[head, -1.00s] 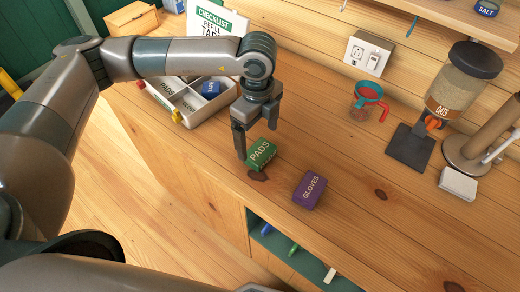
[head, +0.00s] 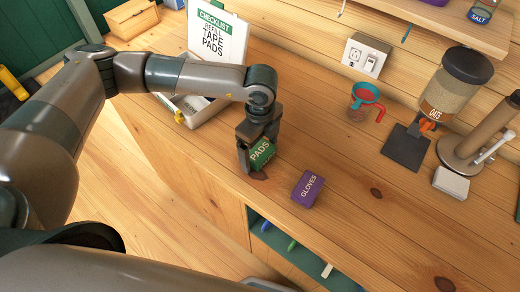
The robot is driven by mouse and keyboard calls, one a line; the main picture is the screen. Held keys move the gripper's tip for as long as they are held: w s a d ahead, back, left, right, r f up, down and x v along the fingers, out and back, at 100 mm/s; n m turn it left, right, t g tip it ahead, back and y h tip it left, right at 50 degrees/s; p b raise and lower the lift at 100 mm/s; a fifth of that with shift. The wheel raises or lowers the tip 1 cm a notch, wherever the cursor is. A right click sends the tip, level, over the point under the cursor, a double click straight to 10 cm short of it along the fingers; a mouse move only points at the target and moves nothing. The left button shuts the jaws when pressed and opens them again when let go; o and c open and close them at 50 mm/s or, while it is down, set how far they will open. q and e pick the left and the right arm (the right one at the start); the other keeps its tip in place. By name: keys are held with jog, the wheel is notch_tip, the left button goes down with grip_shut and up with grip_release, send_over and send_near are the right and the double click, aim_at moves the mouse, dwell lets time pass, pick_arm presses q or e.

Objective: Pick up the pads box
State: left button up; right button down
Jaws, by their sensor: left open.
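The green pads box (head: 262,153) lies on the wooden counter, its white "PADS" lettering facing up. My left gripper (head: 256,159) points down over it, with one finger at the box's left side and the other at its far right side. The fingers are open around the box, and whether either touches it is hard to tell. Part of the box is hidden by the gripper. My right gripper is not in view.
A purple gloves box (head: 308,188) lies close to the right. A divided white tray (head: 205,113) and a checklist sign (head: 217,38) stand behind my arm.

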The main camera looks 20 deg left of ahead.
pick_arm(q)
jog(key=shift+f, duration=0.2)
dwell(0.3)
jog(key=c, duration=1.1)
jog(key=shift+c, duration=0.2)
jog(key=shift+r, duration=0.1)
